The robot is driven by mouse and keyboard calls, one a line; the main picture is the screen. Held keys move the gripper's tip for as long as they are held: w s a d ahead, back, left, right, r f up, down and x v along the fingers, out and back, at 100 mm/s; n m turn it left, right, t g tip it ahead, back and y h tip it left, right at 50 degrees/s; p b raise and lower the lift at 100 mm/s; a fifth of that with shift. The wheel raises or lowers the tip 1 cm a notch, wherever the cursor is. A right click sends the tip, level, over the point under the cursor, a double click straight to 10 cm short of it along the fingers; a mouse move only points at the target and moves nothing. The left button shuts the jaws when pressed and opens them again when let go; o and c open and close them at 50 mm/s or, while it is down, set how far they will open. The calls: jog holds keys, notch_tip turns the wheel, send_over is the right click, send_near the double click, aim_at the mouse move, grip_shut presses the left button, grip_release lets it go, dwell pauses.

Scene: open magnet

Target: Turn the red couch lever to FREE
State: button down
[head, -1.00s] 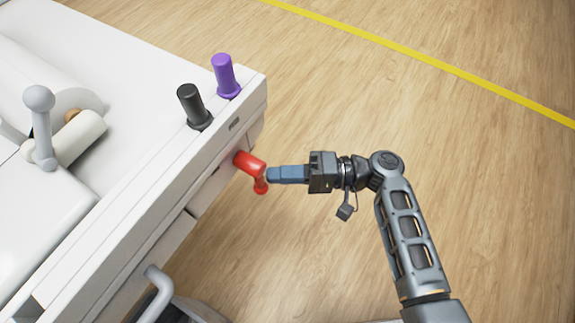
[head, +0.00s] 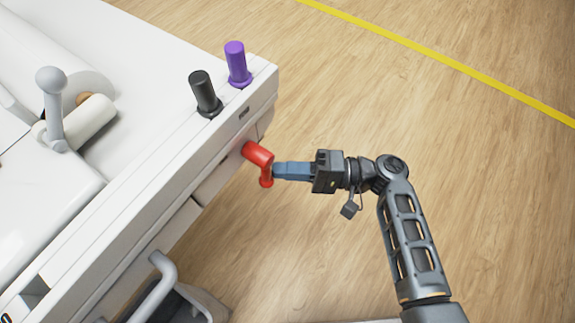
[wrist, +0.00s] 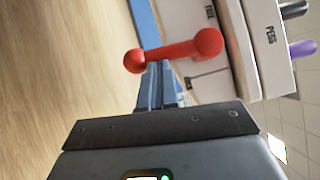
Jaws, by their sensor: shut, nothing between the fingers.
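The red couch lever (head: 258,154) sticks out from the side of the white couch (head: 150,185), with its knobbed arm hanging down toward the floor. In the wrist view the red lever (wrist: 170,52) shows as a bar with a ball at each end, across the line of the fingertips. My gripper (head: 276,170) is shut and empty, its blue fingers beside the lever's arm, at or very near contact. I cannot tell whether they touch. The fingers also show in the wrist view (wrist: 157,85), partly behind the lever. No FREE marking is readable.
A black peg (head: 205,93) and a purple peg (head: 238,65) stand on the couch edge above the lever. A grey handle (head: 155,285) juts out below. A white-grey knobbed lever (head: 53,110) is on top. Open wooden floor (head: 330,90) lies to the right.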

jog(key=s+a+r+m+t+y, duration=0.2)
jog(key=s+a+m+t, duration=0.3)
jog(key=m+t, duration=0.4)
jog(key=shift+s+a+r+m+y, duration=0.15)
jog(key=shift+s+r+m+y, duration=0.45)
jog(key=shift+m, duration=3)
jog(key=shift+s+f, duration=0.1)
jog(key=shift+s, duration=0.25)
jog(key=shift+b, duration=0.3)
jog(key=s+d+f+b, duration=0.4)
jog(key=d+f, duration=0.3)
jog(key=f, duration=0.2)
jog(key=shift+s+f+b, duration=0.3)
jog(key=shift+s+b, duration=0.05)
jog(key=shift+s, duration=0.45)
